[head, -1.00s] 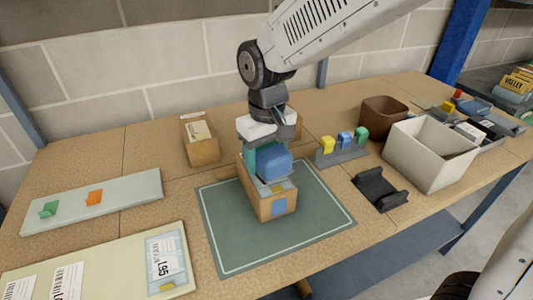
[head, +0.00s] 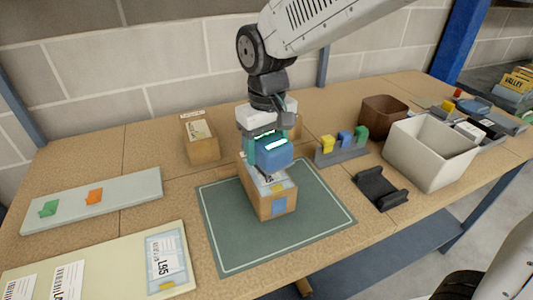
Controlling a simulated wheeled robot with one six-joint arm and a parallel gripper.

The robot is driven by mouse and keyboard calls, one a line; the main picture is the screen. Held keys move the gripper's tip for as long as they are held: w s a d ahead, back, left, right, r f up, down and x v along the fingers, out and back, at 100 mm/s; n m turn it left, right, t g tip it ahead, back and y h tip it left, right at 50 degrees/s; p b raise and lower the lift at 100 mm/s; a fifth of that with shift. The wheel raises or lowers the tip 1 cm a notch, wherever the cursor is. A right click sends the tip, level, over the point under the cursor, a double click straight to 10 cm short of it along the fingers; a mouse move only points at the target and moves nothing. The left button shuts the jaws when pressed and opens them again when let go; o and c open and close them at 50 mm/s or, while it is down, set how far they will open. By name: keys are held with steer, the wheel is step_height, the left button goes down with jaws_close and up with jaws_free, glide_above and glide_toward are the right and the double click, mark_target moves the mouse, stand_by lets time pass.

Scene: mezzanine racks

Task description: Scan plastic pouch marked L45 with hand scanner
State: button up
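My gripper (head: 266,138) points down over the green mat and is shut on a blue block-shaped device, which looks like the hand scanner (head: 275,154). A pale bright strip shows on its upper part. The scanner is just above an open cardboard box (head: 279,205) on the mat. A whitish printed item (head: 266,182) shows in the box, partly hidden by the scanner; I cannot read it. A clear pouch with a barcode label (head: 167,260) lies on the pale board at front left. Its mark looks like L95 or L65; I cannot be sure.
Two more labels (head: 66,281) lie on the pale board (head: 110,252). An empty black cradle (head: 380,189) and a white bin (head: 428,156) stand right of the mat (head: 325,222). Behind are a brown bin (head: 384,115), a rack of coloured blocks (head: 342,154) and another box (head: 203,150).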

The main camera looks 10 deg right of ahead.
mark_target(267, 136)
steer(key=shift+r, duration=2.1)
